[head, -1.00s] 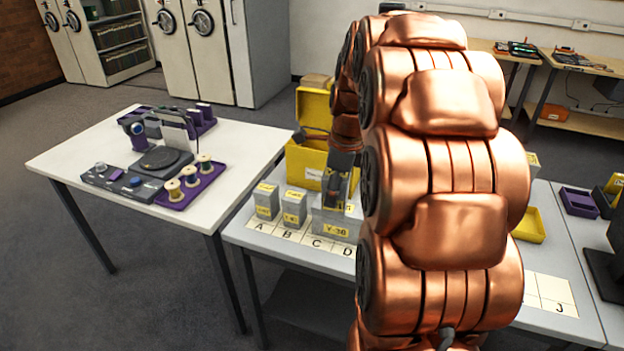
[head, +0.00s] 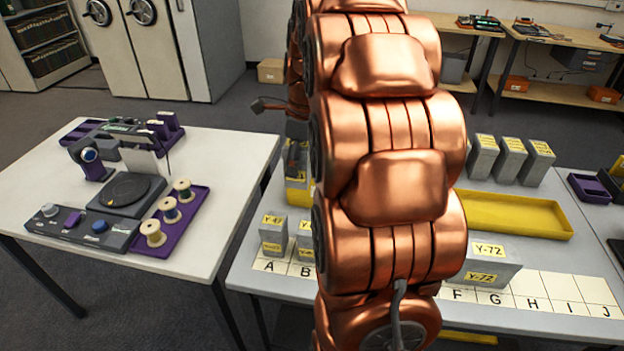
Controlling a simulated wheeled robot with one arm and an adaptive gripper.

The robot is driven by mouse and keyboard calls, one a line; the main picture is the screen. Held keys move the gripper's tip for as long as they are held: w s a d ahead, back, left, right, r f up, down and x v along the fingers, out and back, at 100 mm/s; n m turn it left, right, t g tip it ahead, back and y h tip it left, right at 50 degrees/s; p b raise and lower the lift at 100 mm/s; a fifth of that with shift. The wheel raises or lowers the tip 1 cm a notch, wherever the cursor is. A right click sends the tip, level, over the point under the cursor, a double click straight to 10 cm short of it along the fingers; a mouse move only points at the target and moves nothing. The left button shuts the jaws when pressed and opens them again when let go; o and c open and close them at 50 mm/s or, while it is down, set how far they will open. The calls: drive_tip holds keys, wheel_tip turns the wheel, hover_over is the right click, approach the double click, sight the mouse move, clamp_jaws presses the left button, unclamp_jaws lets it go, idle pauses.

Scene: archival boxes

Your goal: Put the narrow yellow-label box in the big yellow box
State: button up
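Two slim grey boxes with yellow labels stand at the front left of the grey table: one (head: 273,236) above letter A and one (head: 304,238) above B, partly hidden by my arm. A wide grey box with Y-72 labels (head: 492,262) stands near F and G. A small yellow part with a label (head: 299,194), seemingly of the big yellow box, shows behind my arm; the rest is hidden. My gripper (head: 296,158) is a dark shape just above that yellow part, mostly covered by my copper arm. Its fingers and any held box cannot be made out.
A shallow yellow tray (head: 515,214) lies to the right of my arm, with several upright grey yellow-label boxes (head: 510,160) behind it. A white table (head: 215,235) at left holds a purple tray of spools (head: 172,222). Letter cards H to J are clear.

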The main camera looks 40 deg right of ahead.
drive_tip(key=w+d+p, duration=0.3)
drive_tip(key=w+d, duration=0.6)
drive_tip(key=d, duration=0.4)
wheel_tip(320, 180, down, 18)
drive_tip(key=p, duration=0.5)
drive_tip(key=o, duration=1.3)
wheel_tip(320, 180, up, 12)
drive_tip(key=s+d+b, duration=0.1)
drive_tip(key=b, duration=0.2)
drive_tip(key=shift+s, duration=0.25)
